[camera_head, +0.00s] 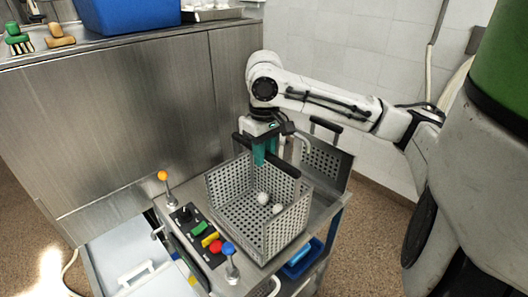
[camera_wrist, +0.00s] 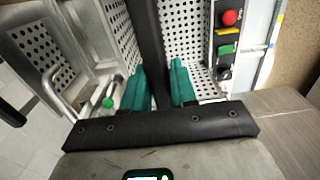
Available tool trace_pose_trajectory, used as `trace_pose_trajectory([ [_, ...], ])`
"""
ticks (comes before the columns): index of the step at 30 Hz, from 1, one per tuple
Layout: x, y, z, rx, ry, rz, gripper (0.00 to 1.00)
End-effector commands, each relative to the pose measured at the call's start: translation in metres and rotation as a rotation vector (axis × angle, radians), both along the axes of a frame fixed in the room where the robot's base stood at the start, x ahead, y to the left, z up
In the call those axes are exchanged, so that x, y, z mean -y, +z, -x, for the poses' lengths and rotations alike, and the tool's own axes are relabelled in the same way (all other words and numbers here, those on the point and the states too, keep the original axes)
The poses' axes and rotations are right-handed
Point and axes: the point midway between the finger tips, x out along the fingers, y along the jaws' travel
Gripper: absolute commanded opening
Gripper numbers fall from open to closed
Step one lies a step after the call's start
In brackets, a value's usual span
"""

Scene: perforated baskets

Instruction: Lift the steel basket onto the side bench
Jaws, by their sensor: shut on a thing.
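The steel basket (camera_head: 285,232) is a perforated square box on a steel stand, with two small pale round things inside. My gripper (camera_head: 265,153) is over the basket, with its teal fingers pointing down. The fingers are shut on the basket's dark handle bar (camera_head: 285,166), one on each side. In the wrist view, the bar (camera_wrist: 150,45) runs between the teal fingers (camera_wrist: 160,88), with perforated walls on both sides. I cannot tell whether the basket's bottom touches the stand. A tall steel bench (camera_head: 140,115) stands at the left; its top is higher than the basket.
A control panel (camera_head: 203,240) and knobbed levers, one orange (camera_head: 162,175) and one blue (camera_head: 228,248), stand close to the basket's left side. A second perforated steel piece (camera_head: 325,165) with a dark handle is behind. A blue bin (camera_head: 125,14) and brushes (camera_head: 18,40) occupy the bench top.

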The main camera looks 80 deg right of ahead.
Motion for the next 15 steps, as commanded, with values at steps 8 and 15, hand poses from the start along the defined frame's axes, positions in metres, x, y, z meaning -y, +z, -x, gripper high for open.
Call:
trace_pose_trajectory([
  [8, 0.0004, 0.0004, -0.0001, 0.001, 0.0, 0.002, 0.0],
  [15, 0.0004, -0.0031, -0.0001, 0.001, 0.0, 0.002, 0.0],
])
